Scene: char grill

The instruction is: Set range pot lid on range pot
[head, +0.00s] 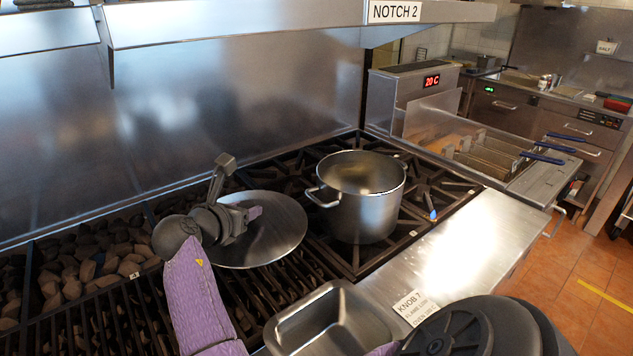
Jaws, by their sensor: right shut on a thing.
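The range pot (362,210) is a steel pot with side handles. It stands upright and open on the range grates at the centre of the head view. The range pot lid (280,235) is a round, flat steel disc left of the pot, apart from its rim. My right gripper (250,214) is shut on the lid at its upper left part. The gripper hides the gripped part. My left gripper is not in view.
A steel pan (332,318) sits at the front edge. The char grill (90,265) with dark briquettes lies at left. A steel counter (470,240) is right of the pot, with a small blue flame (432,215) nearby. A fryer (440,120) stands behind. A hood (250,22) hangs above.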

